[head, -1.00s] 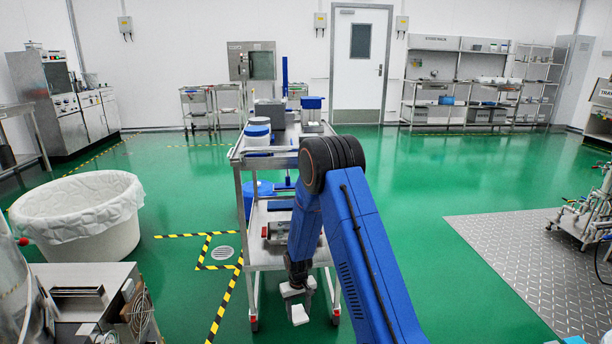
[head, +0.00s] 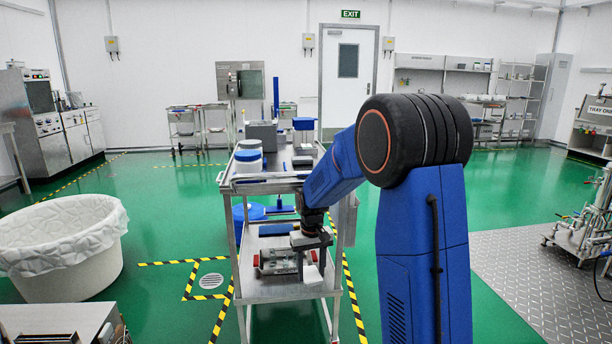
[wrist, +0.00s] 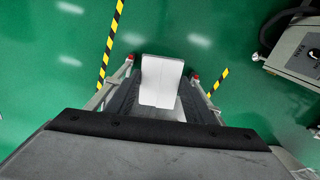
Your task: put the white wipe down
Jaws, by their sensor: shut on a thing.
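The white wipe (head: 313,275) hangs below my gripper (head: 310,260), in front of the steel cart's lower shelf in the head view. In the wrist view the white wipe (wrist: 160,82) is a pale, folded-looking piece at the jaws, seen from above.
The steel cart (head: 270,187) carries tubs and boxes on top, and a metal device (head: 275,262) on its lower shelf. A large white lined bin (head: 60,250) stands at left. A grey machine (wrist: 295,55) shows at right in the wrist view.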

